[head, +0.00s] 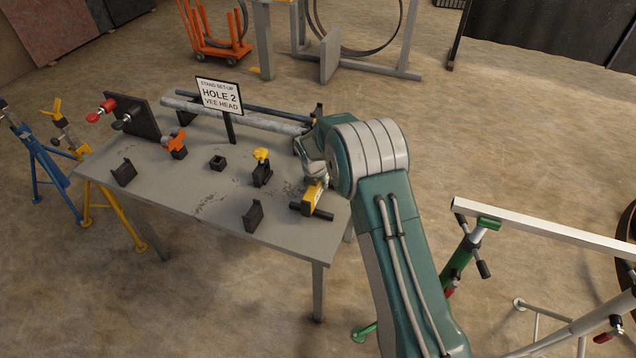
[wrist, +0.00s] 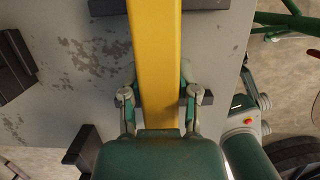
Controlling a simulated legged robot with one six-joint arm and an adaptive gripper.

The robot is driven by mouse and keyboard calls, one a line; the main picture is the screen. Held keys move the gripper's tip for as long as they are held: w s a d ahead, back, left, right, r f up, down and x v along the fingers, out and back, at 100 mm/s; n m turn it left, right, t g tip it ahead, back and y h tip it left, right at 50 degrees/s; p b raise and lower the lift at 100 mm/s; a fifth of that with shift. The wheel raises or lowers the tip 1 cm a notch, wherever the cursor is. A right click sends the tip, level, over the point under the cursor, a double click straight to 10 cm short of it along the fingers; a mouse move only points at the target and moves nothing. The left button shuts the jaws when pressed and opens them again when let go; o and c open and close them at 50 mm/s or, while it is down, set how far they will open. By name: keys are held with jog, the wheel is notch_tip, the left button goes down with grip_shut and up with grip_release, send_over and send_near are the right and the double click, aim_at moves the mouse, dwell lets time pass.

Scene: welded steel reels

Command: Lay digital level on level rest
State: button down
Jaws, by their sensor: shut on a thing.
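The digital level is a yellow bar (head: 313,192). It runs straight up the wrist view (wrist: 158,45) from between my fingers. My gripper (wrist: 158,96) is shut on it, one finger on each side; my arm partly hides the gripper in the head view. A low black crosspiece (head: 325,214), which looks like part of the level rest, lies under the level's near end. Black parts show on both sides of the bar at the top of the wrist view (wrist: 208,4) and behind the right finger. I cannot tell whether the level touches them.
The grey table (head: 200,190) holds black brackets (head: 253,215), an orange-topped piece (head: 174,143), a yellow-knobbed piece (head: 262,168), a sign (head: 219,96) and long bars behind. A green stand (head: 462,253) carrying a pale beam (head: 545,226) is at right.

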jog(key=shift+f, duration=0.6)
dwell(0.7)
jog(key=shift+c, duration=1.3)
grip_release()
jog(key=shift+o, duration=1.3)
